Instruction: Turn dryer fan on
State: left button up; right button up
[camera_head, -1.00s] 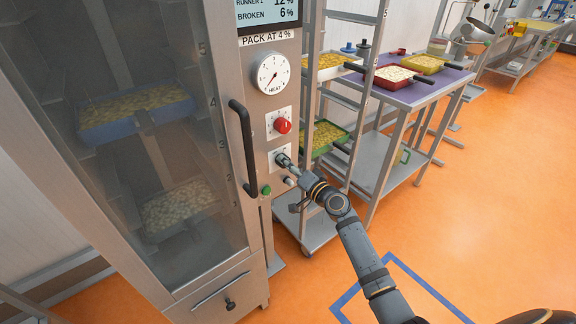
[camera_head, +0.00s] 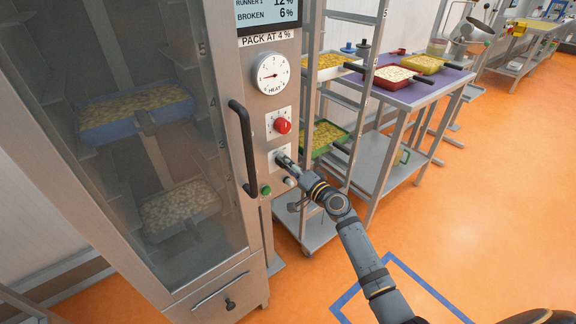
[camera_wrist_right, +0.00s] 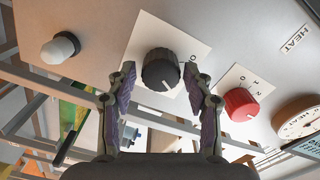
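The dryer (camera_head: 215,140) is a tall metal cabinet with a glass door at the left of the head view. In the right wrist view a black knob (camera_wrist_right: 160,70) with a white pointer line sits on a white plate marked 0. My right gripper (camera_wrist_right: 163,80) is open, one finger on each side of this knob, with small gaps visible. In the head view my right gripper (camera_head: 284,161) is at the white plate (camera_head: 273,159) and largely hides the knob. My left gripper is not in view.
A red knob (camera_head: 282,125) and the heat dial (camera_head: 272,74) are above. A green button (camera_head: 266,190) and a pale button (camera_head: 289,181) are below. The door handle (camera_head: 243,148) is close on the left. A tray rack (camera_head: 314,110) stands just right.

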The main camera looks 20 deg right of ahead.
jog(key=shift+o, duration=0.3)
jog(key=v, duration=1.2)
